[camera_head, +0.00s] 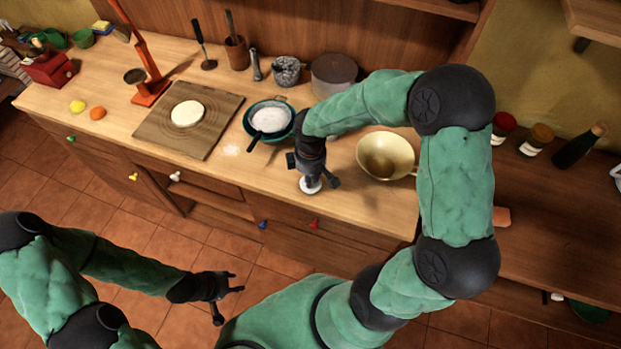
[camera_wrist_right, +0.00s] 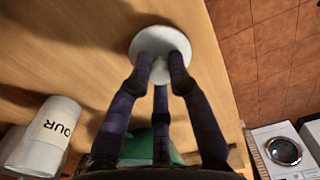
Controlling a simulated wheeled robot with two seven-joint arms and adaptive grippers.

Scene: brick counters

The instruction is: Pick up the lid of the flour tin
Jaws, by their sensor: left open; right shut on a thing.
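The flour tin's lid (camera_wrist_right: 147,42) is a round white disc in the right wrist view. My right gripper (camera_wrist_right: 160,68) is shut on its middle, with the fingers closed around what looks like its knob. In the head view the lid (camera_head: 311,185) shows under my right gripper (camera_head: 313,178), near the counter's front edge. I cannot tell exactly how high it is above the wood. My left gripper (camera_head: 228,297) is open and empty, over the floor.
A cream bowl (camera_head: 387,150) stands right of my right gripper. A teal pan (camera_head: 254,126) with white contents is to its left, then a board (camera_head: 158,137) with dough (camera_head: 187,113). A grey pot (camera_head: 333,73) stands behind. The front strip of counter is mostly clear.

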